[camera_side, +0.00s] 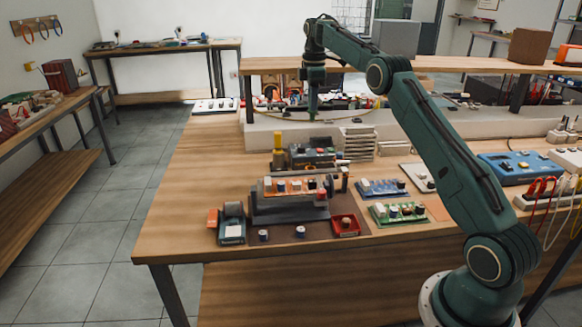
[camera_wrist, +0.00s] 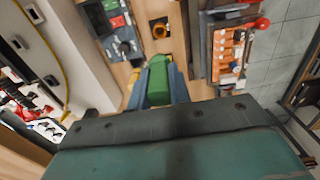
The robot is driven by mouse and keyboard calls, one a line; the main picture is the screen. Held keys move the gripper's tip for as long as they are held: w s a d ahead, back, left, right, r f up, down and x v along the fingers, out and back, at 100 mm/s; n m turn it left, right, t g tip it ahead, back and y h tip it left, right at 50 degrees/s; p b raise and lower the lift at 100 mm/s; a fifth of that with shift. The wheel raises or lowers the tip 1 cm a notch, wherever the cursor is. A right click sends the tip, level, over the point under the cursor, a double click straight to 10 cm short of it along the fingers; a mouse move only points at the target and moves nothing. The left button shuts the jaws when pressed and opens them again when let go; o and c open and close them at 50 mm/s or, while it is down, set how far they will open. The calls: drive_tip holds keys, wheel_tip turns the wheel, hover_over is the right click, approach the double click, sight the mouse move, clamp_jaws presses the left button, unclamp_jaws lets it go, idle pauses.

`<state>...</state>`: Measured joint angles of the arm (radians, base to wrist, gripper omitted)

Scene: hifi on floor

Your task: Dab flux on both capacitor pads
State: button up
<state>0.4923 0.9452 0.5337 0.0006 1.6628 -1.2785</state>
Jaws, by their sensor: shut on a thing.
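An orange circuit board (camera_side: 290,186) with several parts on it sits raised in a dark holder (camera_side: 288,211) near the table's front. The board also shows at the upper right of the wrist view (camera_wrist: 230,55). Its capacitor pads are too small to make out. My gripper (camera_side: 313,112) is above the back of the bench, behind the board and well apart from it. In the wrist view my gripper (camera_wrist: 158,84) is shut on a green tool (camera_wrist: 158,80), held between its two blue-grey fingers. I cannot tell whether it is the flux applicator; its far end is hard to see.
A dark box with coloured buttons (camera_side: 312,155) stands behind the board. A red tray (camera_side: 345,231), a blue board (camera_side: 381,189) and a green board (camera_side: 398,213) lie to the right. A blue meter (camera_side: 520,168) stands far right.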

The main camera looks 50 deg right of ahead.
drive_tip(key=shift+w+a+f, duration=0.15)
drive_tip(key=shift+w+a, duration=0.05)
drive_tip(key=shift+a, duration=0.5)
drive_tip(key=s+a+f+n, duration=0.1)
drive_tip(key=a+f+n, duration=0.1)
drive_tip(key=a, duration=0.7)
drive_tip(key=s+a+f+n, duration=0.1)
drive_tip(key=a+f, duration=0.3)
drive_tip(key=a, duration=0.5)
drive_tip(key=shift+n, duration=0.8)
drive_tip(key=shift+a+f, duration=0.1)
drive_tip(key=shift+f, duration=0.05)
drive_tip(key=shift+f, duration=2.25)
drive_tip(key=shift+f, duration=0.4)
drive_tip(key=shift+r, duration=0.1)
